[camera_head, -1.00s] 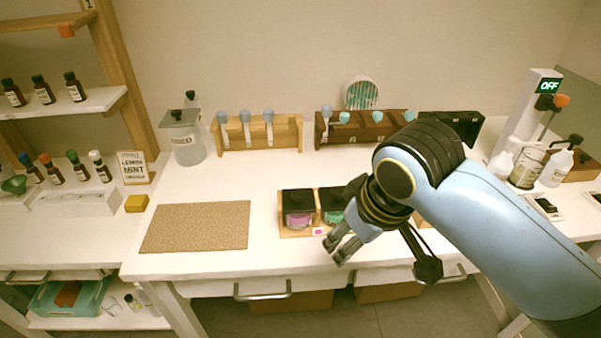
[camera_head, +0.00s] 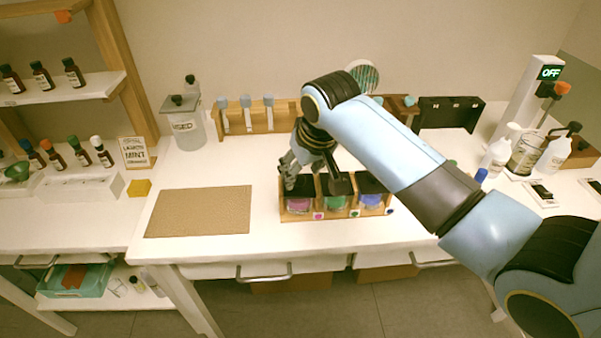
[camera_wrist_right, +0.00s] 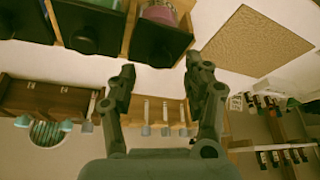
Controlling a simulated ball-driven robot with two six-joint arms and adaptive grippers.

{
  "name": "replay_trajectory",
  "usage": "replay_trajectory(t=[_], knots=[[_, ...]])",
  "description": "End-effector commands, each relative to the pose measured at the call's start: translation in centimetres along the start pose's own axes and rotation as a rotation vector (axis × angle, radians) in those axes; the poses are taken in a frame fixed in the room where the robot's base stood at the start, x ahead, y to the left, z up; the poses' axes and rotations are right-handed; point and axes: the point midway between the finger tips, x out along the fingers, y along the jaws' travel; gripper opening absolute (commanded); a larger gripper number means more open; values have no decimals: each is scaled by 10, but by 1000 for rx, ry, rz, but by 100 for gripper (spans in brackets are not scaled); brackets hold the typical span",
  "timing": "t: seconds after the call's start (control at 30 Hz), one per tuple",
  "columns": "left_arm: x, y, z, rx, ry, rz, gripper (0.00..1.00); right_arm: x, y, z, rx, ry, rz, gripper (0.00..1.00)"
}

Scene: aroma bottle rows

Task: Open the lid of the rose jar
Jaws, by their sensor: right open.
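A wooden rack (camera_head: 352,213) holds three jars with black lids. The left jar has pink contents (camera_head: 299,205) and a pink tag in front; I take it for the rose jar. Beside it stand the green jar (camera_head: 335,203) and the blue jar (camera_head: 371,199). My right gripper (camera_head: 289,174) is open at the pink jar's top and hides part of its lid. In the wrist view the black lid (camera_wrist_right: 160,43) lies just beyond the two open fingertips (camera_wrist_right: 160,66). I cannot tell whether they touch it. My left gripper is out of view.
A cork mat (camera_head: 198,212) lies left of the rack on the white table. A wooden holder with droppers (camera_head: 226,128) and a glass jar (camera_head: 184,124) stand behind. Bottles and a dispenser stand at the right.

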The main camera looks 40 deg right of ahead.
Motion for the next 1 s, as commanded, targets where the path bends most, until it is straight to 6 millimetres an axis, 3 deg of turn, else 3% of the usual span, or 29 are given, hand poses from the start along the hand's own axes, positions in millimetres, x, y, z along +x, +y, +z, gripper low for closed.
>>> replay_trajectory(t=[0.2, 0.53, 0.9, 1.0], knots=[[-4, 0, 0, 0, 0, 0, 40, 21, 0, 0, 0, -1, 1, 51], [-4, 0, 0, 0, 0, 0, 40, 25, 0, 0, 0, 1, 1, 50], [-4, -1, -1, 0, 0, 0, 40, 24, 0, 0, 0, 1, 0, 2], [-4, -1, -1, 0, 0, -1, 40, 24, 0, 0, 0, 1, 0, 0]])
